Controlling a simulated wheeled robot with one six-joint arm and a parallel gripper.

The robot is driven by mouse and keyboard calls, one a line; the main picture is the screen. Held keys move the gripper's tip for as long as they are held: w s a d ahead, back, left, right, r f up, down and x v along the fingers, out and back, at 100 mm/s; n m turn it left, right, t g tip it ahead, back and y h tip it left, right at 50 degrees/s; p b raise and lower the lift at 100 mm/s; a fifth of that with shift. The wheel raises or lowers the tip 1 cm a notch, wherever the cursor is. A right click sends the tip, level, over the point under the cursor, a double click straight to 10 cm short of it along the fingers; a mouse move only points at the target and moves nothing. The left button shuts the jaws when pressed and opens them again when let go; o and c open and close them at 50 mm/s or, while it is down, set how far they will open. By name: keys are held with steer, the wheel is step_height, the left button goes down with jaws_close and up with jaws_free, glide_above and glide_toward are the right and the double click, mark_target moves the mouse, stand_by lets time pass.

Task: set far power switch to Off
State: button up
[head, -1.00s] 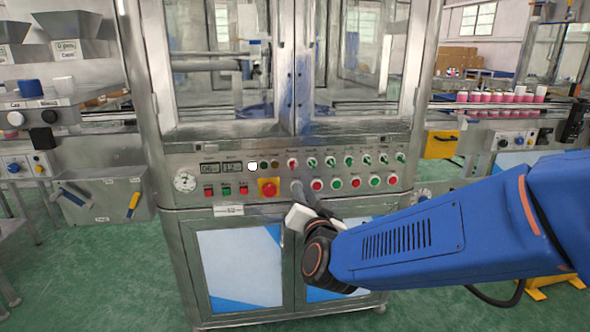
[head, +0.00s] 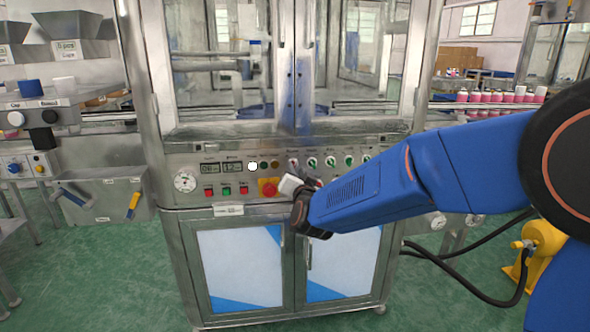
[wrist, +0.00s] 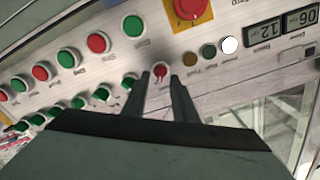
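A row of rotary switches sits on the front panel of the steel machine. The leftmost one in the head view is a red switch (head: 293,162); the others are green. In the wrist view this red switch (wrist: 160,72) shows between and just beyond the two dark fingertips of my gripper (wrist: 159,80). The fingers are apart, with a gap on each side of the red knob. I cannot tell whether they touch it. In the head view my gripper (head: 290,186) is in front of the panel, just below the switch. The switch labels are too small to read.
A red emergency button (head: 268,187) on a yellow plate is close beside my gripper. Push buttons (wrist: 97,42) line the panel, some hidden by my arm in the head view. Indicator lamps (head: 263,166) sit left of the red switch. Glass doors (head: 230,70) rise above.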

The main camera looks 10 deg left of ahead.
steer(key=shift+x, duration=1.25)
jaws_close()
steer(key=shift+n, duration=0.3)
steer(key=n, duration=1.1)
steer(key=shift+s+a, duration=0.1)
steer(key=shift+n, duration=0.3)
